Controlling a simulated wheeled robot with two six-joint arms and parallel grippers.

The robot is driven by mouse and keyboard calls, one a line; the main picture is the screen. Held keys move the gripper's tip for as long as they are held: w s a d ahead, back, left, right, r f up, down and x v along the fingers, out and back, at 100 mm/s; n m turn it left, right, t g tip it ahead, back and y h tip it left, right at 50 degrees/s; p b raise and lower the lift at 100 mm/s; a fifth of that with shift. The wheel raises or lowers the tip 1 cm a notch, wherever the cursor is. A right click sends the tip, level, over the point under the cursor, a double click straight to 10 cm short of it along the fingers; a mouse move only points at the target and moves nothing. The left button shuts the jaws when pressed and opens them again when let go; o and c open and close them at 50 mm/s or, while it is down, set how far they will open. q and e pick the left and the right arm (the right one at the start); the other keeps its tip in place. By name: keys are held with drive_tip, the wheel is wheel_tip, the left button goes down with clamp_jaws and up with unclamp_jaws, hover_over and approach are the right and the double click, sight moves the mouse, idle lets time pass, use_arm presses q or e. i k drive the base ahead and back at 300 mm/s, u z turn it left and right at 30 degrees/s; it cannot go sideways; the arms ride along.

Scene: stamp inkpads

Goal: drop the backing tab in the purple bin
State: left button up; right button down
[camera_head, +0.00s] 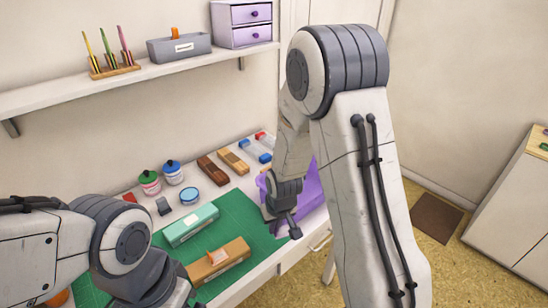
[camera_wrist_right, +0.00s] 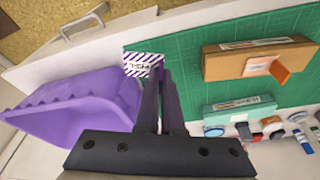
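The backing tab (camera_wrist_right: 140,64) is a small white piece with purple stripes and lettering. A purple flap on it appears pinched between the fingertips of my right gripper (camera_wrist_right: 160,70), whose fingers are nearly together. The purple bin (camera_wrist_right: 75,105) is left of the fingers in the right wrist view. In the head view my right gripper (camera_head: 291,228) hangs in front of the purple bin (camera_head: 308,192), partly covering it; the tab cannot be made out there. My left gripper (camera_head: 182,298) is cut off at the bottom edge, so its fingers cannot be judged.
A green mat (camera_head: 258,240) carries a teal box (camera_head: 192,224) and a brown box (camera_head: 218,260) with an orange-flapped tab. Bottles (camera_head: 149,182), a blue tin (camera_head: 189,196) and stamps (camera_head: 212,169) stand behind. A shelf (camera_head: 150,70) runs above.

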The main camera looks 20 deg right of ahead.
sight(307, 196)
drive_tip(key=z, duration=0.8)
